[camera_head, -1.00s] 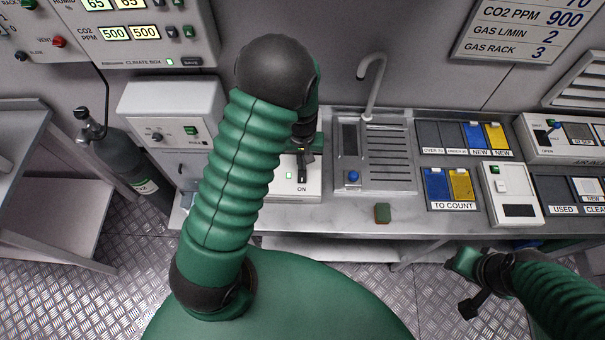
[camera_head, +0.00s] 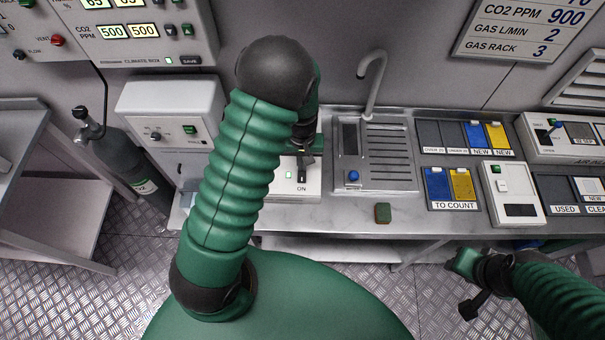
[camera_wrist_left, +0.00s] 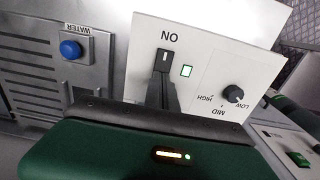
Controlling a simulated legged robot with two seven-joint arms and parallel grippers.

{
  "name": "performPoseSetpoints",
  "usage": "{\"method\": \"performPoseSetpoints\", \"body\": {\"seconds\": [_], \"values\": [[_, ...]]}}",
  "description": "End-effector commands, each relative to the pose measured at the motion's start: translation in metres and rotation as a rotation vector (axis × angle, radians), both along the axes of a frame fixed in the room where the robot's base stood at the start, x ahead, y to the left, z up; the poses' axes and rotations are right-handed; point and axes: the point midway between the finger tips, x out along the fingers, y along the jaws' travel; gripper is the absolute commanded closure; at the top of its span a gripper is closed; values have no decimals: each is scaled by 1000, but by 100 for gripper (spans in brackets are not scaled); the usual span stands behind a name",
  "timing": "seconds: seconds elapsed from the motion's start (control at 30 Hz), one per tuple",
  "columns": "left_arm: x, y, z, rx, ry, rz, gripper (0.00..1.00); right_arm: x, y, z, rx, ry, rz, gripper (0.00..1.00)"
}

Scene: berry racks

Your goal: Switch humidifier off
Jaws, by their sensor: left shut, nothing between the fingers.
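The white humidifier panel (camera_head: 274,190) stands on the bench. It has a black switch (camera_wrist_left: 164,57) beside the word ON, a lit green lamp (camera_wrist_left: 186,71) and a LOW-MID-HIGH knob (camera_wrist_left: 233,93). The lamp also shows lit in the head view (camera_head: 288,174). My left gripper (camera_head: 304,163) is shut and empty over the panel. In the left wrist view its fingertips (camera_wrist_left: 162,84) are right by the switch; I cannot tell whether they touch it. My left arm hides part of the panel in the head view. My right gripper (camera_head: 468,286) hangs low in front of the bench.
A sink (camera_head: 375,180) with a tap and a blue WATER button (camera_wrist_left: 70,49) is right beside the panel. A small green block (camera_head: 382,213) lies on the bench front. Labelled trays (camera_head: 451,206) and a white device (camera_head: 513,195) are further right. A gas cylinder (camera_head: 135,170) stands left.

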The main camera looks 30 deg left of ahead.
Motion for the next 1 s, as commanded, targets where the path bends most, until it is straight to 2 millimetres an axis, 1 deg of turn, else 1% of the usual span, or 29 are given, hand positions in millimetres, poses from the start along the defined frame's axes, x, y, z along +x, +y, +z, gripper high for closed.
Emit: {"method": "performPoseSetpoints", "body": {"seconds": [0.4, 0.47, 0.57, 1.0], "values": [[0, 0, -7, -1, 1, 0, 100, 0, 0, -5, 0, 0, 0, 64], [0, 0, -6, -1, 1, 0, 100, 0, 0, -4, 0, 0, 0, 64], [0, 0, 0, -1, 1, 0, 100, 0, 0, 2, 0, 0, 0, 64], [0, 0, 44, 0, 0, 0, 100, 0, 0, 41, 0, 0, 0, 64]]}}
